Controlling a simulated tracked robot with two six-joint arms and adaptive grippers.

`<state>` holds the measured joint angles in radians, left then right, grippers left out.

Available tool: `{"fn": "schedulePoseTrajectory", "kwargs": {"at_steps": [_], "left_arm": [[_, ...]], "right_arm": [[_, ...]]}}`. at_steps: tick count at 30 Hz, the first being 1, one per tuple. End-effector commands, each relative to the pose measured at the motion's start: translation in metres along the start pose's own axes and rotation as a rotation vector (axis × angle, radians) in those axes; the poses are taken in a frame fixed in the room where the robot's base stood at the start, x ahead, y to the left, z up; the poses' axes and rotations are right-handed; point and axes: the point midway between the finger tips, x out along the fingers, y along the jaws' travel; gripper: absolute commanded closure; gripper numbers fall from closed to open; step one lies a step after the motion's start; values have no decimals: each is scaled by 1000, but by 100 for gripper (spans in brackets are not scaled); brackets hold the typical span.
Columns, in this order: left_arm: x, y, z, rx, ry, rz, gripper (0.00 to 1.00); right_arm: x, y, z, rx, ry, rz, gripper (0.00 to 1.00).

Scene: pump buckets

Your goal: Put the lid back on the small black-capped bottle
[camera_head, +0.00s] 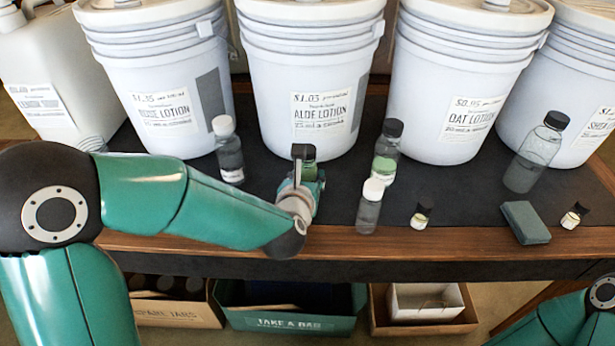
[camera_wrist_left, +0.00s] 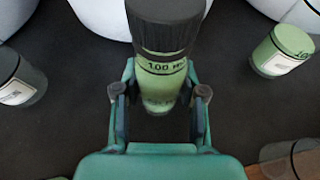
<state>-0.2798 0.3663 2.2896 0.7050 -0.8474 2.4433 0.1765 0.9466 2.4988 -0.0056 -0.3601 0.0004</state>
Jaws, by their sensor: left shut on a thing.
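My left gripper (camera_head: 308,180) is shut on a bottle of green liquid (camera_wrist_left: 160,82) with a ribbed black cap (camera_wrist_left: 168,25). In the left wrist view its fingers are on both sides of the green body, below the cap. The cap sits at the top of the bottle, which also shows in the head view (camera_head: 304,153), upright before the aloe lotion bucket. I cannot tell whether the cap is fully seated. A very small dark-capped bottle (camera_head: 420,217) stands to the right, and another (camera_head: 574,216) stands at the far right. My right gripper is out of view.
A white-capped bottle (camera_head: 369,206) and a green black-capped bottle (camera_head: 386,152) stand right of my gripper. A clear black-capped bottle (camera_head: 535,155) and dark green block (camera_head: 525,222) are farther right. Large white buckets (camera_head: 312,75) line the back.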

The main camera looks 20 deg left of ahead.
Motion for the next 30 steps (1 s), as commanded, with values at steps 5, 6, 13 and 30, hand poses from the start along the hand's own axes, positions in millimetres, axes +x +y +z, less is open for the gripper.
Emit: {"fn": "schedulePoseTrajectory", "kwargs": {"at_steps": [5, 6, 13, 30], "left_arm": [[-2, 0, 5, -1, -2, 0, 100], [-3, 0, 7, -1, -2, 0, 100], [-14, 0, 34, -3, -5, -1, 100], [-68, 1, 165, -2, -3, -2, 100]], "right_arm": [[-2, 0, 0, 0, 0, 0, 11], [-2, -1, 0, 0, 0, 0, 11], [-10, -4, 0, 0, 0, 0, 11], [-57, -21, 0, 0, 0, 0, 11]]}}
